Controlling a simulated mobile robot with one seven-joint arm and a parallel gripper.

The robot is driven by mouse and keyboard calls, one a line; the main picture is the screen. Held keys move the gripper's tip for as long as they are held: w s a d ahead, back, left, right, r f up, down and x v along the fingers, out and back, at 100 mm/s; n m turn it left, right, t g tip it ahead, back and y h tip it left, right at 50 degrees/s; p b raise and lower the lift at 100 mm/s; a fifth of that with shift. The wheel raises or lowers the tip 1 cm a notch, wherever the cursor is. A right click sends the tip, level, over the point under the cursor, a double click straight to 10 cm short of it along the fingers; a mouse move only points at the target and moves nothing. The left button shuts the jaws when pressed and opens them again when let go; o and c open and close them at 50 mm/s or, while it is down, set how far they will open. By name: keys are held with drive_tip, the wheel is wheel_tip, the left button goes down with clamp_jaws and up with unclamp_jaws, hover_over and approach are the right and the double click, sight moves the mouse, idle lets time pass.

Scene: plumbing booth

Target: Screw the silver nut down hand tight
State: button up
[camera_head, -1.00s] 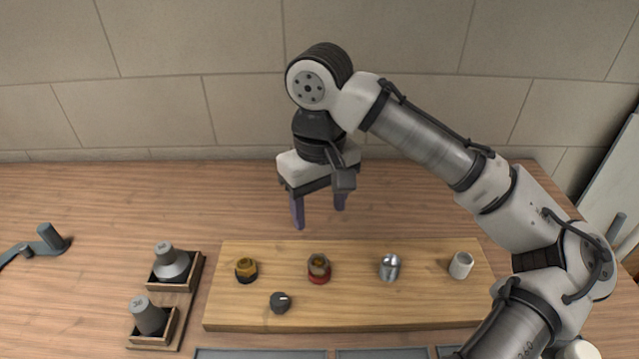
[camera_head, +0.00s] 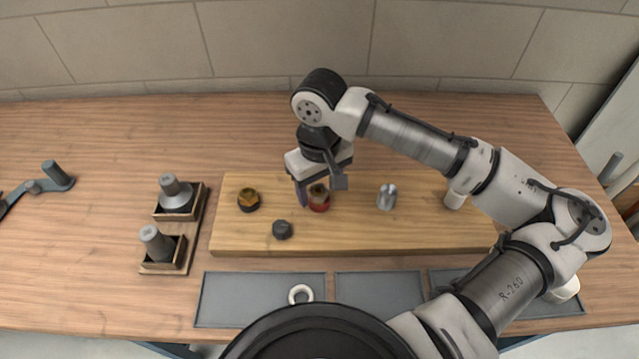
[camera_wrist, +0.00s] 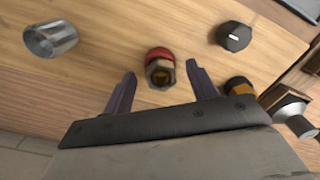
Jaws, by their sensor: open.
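A silver cylindrical piece (camera_head: 387,197) stands on the wooden board, right of centre. It also shows at the upper left of the wrist view (camera_wrist: 50,39), with a round hollow end; I cannot tell its nut from its fitting. My gripper (camera_head: 317,192) is open, left of the silver piece, at the red-collared brass fitting (camera_head: 319,202). In the wrist view the two purple fingers of my gripper (camera_wrist: 161,70) stand either side of this fitting (camera_wrist: 160,60), with gaps visible and nothing held. In the head view the gripper partly hides the fitting.
The board (camera_head: 440,236) also holds a black-and-brass fitting (camera_head: 248,200), a dark knob (camera_head: 282,230) and a pale cylinder (camera_head: 454,200) beside my arm. Grey cones stand in a wooden holder (camera_head: 188,248) at left. A white ring (camera_head: 300,293) lies in a grey tray (camera_head: 225,300) in front.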

drive_tip(key=shift+f, duration=0.15)
drive_tip(key=shift+c, duration=0.5)
drive_tip(key=c, duration=1)
drive_tip(key=shift+a+m+p, duration=0.15)
drive_tip(key=shift+m+p, duration=0.9)
drive_tip(key=shift+m, duration=1.25)
drive_tip(key=shift+f+m, duration=0.1)
drive_tip(key=shift+m, duration=0.6)
drive_tip(key=shift+m+p, duration=0.3)
drive_tip(key=shift+p, duration=0.15)
drive_tip(key=shift+a+m+p, duration=0.1)
drive_tip(key=shift+m+p, duration=0.65)
drive_tip(key=shift+m, duration=0.65)
drive_tip(key=m, duration=0.5)
drive_tip(key=shift+a+f, duration=0.15)
drive_tip(key=m, duration=0.3)
drive_tip(key=shift+w+m, duration=0.1)
drive_tip(key=shift+m, duration=0.2)
